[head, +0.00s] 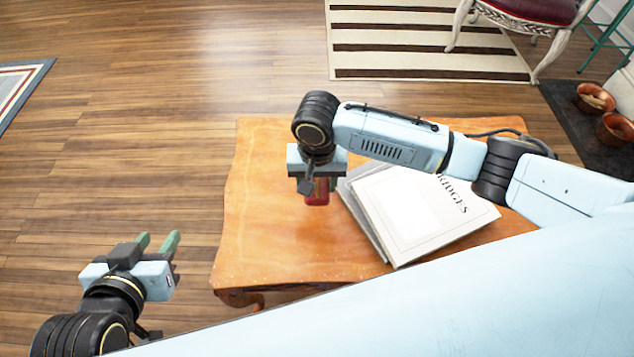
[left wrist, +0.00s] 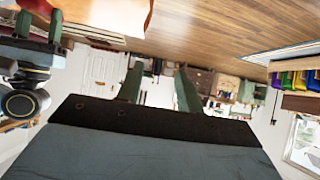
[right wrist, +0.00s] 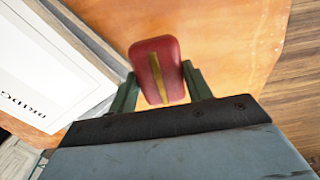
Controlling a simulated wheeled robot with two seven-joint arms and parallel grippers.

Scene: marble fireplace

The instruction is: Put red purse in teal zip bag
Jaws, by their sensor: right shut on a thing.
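The red purse (head: 318,193), with a gold stripe, is held between the fingers of my right gripper (head: 314,180) over the left half of the wooden table. In the right wrist view the purse (right wrist: 158,68) sits between the two green fingers. I cannot tell whether it touches the table. My left gripper (head: 158,243) is open and empty, out beyond the table's left side; its two fingers stand apart in the left wrist view (left wrist: 158,88). I cannot make out a teal zip bag in any view; my arm hides the lower right of the head view.
Large books (head: 425,212) lie on the wooden table (head: 262,225), just right of the purse. The table's left part is clear. A striped rug (head: 425,40) and a chair (head: 535,15) are beyond the table. Copper pots (head: 613,128) stand at the far right.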

